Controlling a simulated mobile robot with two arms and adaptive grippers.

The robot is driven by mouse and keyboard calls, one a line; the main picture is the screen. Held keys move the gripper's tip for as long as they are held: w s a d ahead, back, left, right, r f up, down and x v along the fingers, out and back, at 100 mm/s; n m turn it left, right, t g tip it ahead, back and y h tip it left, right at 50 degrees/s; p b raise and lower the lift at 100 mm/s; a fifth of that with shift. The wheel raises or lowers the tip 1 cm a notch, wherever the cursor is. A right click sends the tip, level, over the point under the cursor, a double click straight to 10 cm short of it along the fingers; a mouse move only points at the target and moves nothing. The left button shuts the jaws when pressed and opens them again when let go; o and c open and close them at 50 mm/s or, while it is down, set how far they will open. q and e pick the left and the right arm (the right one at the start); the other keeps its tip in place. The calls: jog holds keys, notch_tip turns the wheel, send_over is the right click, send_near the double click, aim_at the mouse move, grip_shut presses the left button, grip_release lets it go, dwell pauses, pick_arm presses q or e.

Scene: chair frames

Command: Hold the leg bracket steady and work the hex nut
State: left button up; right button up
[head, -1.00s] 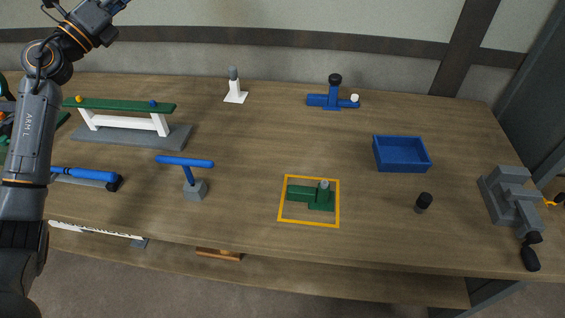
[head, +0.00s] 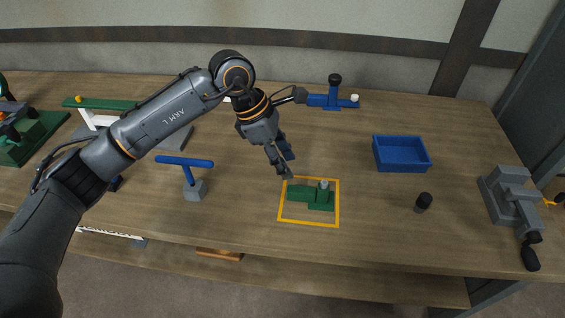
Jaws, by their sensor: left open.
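The green leg bracket (head: 306,194) lies on the workbench inside a yellow outlined square. A grey hex nut (head: 324,185) sits on top of the bracket's right part. My left gripper (head: 287,167) is open and empty, pointing down just above and behind the bracket's left end, and looks apart from it. My right gripper is not in view.
A blue tray (head: 402,168) and a small black-topped cylinder (head: 424,202) stand to the right. A grey vise (head: 512,197) is at the far right. A blue T-handled tool (head: 189,180) stands left of the bracket. A blue fixture (head: 333,98) stands behind. The bench in front of the bracket is clear.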

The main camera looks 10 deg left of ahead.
aim_at(295, 188)
pick_arm(q)
jog(key=shift+y, duration=0.4)
jog(key=x, duration=0.8)
jog(key=shift+s+a+f, duration=0.2)
jog(key=shift+s+f, duration=0.2)
grip_shut()
dwell(0.5)
jog(key=shift+o, duration=0.7)
grip_release()
